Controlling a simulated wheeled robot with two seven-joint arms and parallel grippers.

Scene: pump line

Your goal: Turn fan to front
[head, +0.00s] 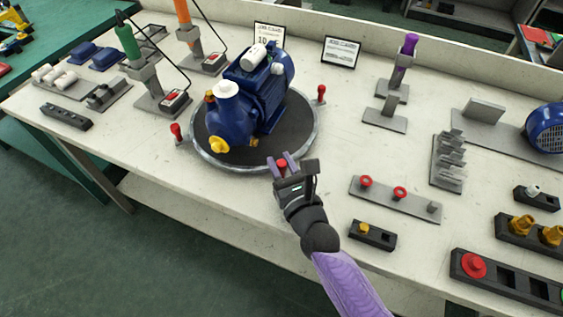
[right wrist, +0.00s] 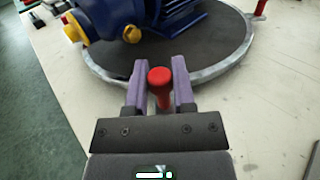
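A blue pump with its motor (head: 262,90) stands on a round dark turntable with a grey rim (head: 203,153). Its yellow outlet (head: 219,145) points toward the near side, and the motor end lies at the far right. Red pegs stand around the rim, one at left (head: 176,131) and one at right (head: 321,93). My right gripper (head: 283,164) is at the near rim, with its purple fingers on either side of a red peg (right wrist: 160,78). Small gaps show between fingers and peg, so it looks open around it. My left gripper is not in view.
A grey plate with red knobs (head: 400,193) and a small black block (head: 372,235) lie right of my right arm. Stands with a green tool (head: 128,42) and an orange tool (head: 183,12) are behind left. Another blue motor (head: 545,128) sits far right.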

